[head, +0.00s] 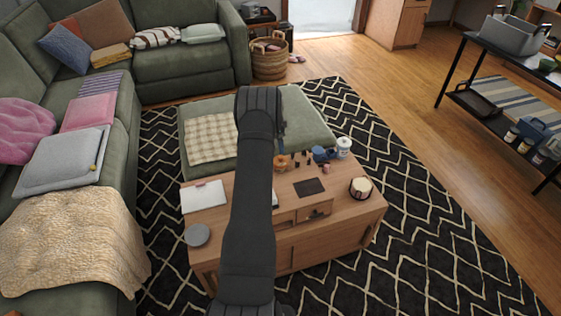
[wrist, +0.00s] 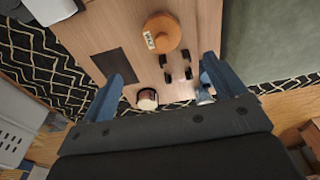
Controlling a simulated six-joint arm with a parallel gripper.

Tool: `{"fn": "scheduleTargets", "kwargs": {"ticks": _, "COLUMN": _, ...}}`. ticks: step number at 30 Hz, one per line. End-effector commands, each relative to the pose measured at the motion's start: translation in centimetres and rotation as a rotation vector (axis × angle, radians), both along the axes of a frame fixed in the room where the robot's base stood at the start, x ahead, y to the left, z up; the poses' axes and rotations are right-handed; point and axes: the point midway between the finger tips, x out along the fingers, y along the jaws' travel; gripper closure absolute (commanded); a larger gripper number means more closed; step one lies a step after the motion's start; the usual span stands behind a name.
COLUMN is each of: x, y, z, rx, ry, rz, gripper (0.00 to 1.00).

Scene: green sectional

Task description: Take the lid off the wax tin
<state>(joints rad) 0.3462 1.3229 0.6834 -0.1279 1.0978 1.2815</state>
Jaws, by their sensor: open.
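A round orange-brown piece with a pale label (wrist: 161,33), which looks like the wax tin, stands on the wooden table (wrist: 200,22) in the wrist view. An orange thing (head: 281,162), likely the same one, shows beside my arm in the head view. I cannot make out a seam between lid and body. My gripper (wrist: 163,68) is open and empty, with its two blue fingers apart. The tin appears ahead of the fingertips, between their lines, and nothing shows touching it. In the head view my arm hides most of the gripper.
Small dark pieces (wrist: 178,68) lie near the tin. A dark mat (head: 309,187), a cream drum-shaped jar (head: 360,187), blue items (head: 320,155) and a white jar (head: 343,147) share the tabletop. A white laptop-like slab (head: 204,197) and grey disc (head: 197,235) sit at the left.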

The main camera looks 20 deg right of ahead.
Motion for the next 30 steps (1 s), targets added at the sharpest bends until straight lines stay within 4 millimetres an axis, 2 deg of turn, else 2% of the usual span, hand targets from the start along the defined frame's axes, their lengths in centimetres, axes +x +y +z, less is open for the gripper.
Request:
{"fn": "scheduleTargets", "kwargs": {"ticks": 1, "x": -0.1, "y": -0.1, "z": -1.3, "rx": 0.001, "ry": 0.002, "rz": 0.0, "gripper": 0.11}}
{"fn": "scheduleTargets", "kwargs": {"ticks": 6, "x": 0.0, "y": -0.5, "z": -4.3, "rx": 0.0, "ry": 0.001, "rz": 0.0, "gripper": 0.11}}
{"fn": "scheduleTargets", "kwargs": {"ticks": 14, "x": 0.0, "y": -0.8, "z": -6.0, "rx": 0.0, "ry": 0.0, "rz": 0.001, "gripper": 0.11}}
{"fn": "scheduleTargets", "kwargs": {"ticks": 24, "x": 0.3, "y": -1.4, "z": -10.1, "rx": 0.0, "ry": 0.0, "rz": 0.001, "gripper": 0.11}}
{"fn": "scheduleTargets", "kwargs": {"ticks": 30, "x": 0.3, "y": -1.5, "z": -10.8, "rx": 0.0, "ry": -0.002, "rz": 0.001, "gripper": 0.11}}
